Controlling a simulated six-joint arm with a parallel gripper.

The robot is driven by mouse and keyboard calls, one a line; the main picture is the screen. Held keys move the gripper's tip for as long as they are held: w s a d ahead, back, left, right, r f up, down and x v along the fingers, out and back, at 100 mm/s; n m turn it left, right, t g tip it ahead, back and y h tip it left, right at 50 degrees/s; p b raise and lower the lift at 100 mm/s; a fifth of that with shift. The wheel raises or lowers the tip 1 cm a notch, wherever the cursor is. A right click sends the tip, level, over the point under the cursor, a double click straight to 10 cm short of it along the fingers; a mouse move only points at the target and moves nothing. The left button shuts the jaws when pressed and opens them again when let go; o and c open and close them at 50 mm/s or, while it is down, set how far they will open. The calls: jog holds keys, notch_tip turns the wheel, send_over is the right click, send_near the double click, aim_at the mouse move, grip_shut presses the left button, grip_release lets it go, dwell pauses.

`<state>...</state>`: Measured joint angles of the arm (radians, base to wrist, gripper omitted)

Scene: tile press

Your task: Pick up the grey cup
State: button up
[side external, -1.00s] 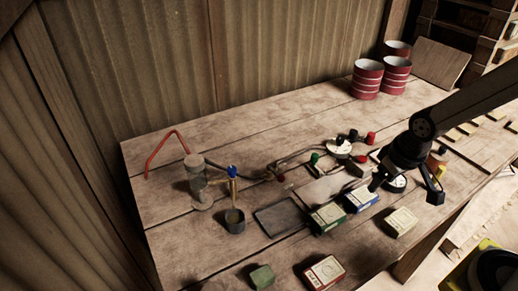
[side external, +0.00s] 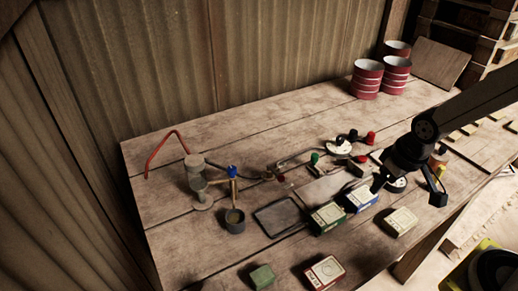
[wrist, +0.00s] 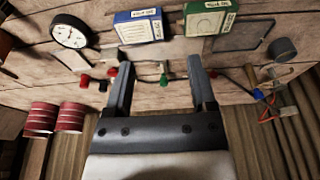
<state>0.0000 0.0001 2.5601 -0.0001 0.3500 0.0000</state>
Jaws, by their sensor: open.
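The grey cup (side external: 235,221) stands upright on the wooden table, just below the blue-handled tap, in the left-middle of the side view. It also shows at the right side of the wrist view (wrist: 283,50). My gripper (side external: 409,193) is over the right part of the table in the side view, well to the right of the cup. In the wrist view its two fingers (wrist: 160,78) are spread with nothing between them. The gripper is open and empty.
A dark flat tray (side external: 279,216) is right of the cup. Red-striped cans (side external: 367,79) stand at the back.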

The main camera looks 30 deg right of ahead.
aim_at(235, 219)
dwell(0.4)
jog(key=o, duration=0.4)
jog(key=w+a+f+m+g+y, duration=0.1)
jog(key=w+a+f+m+y, duration=0.1)
jog(key=a+m, duration=0.1)
jog(key=w+a+f+m+g+y, duration=0.1)
jog(key=w+a+f+m, duration=0.1)
jog(key=w+a+m, duration=0.1)
jog(key=w+a+f+m+g+y, duration=0.2)
jog(key=a+m, duration=0.1)
jog(key=a, duration=0.1)
jog(key=shift+w+a+y, duration=0.15)
jog(key=shift+y, duration=0.15)
jog(key=w+a+f+m+y, duration=0.1)
jog(key=w+a+m+y, duration=0.1)
jog(key=w+a, duration=0.1)
jog(key=w+a+f+m+y, duration=0.2)
jog(key=w+a+m, duration=0.1)
jog(key=a, duration=0.1)
jog(key=w+a+f+m+t+y, duration=0.1)
jog(key=w+a+m+y, duration=0.2)
jog(key=shift+a+f, duration=0.15)
jog(key=shift+f, duration=0.25)
jog(key=shift+w+a+f+m+y, duration=0.2)
jog(key=shift+w+a+m+y, duration=0.15)
jog(key=shift+w+m+y, duration=0.15)
jog(key=shift+x, duration=3.85)
jog(key=shift+w, duration=0.1)
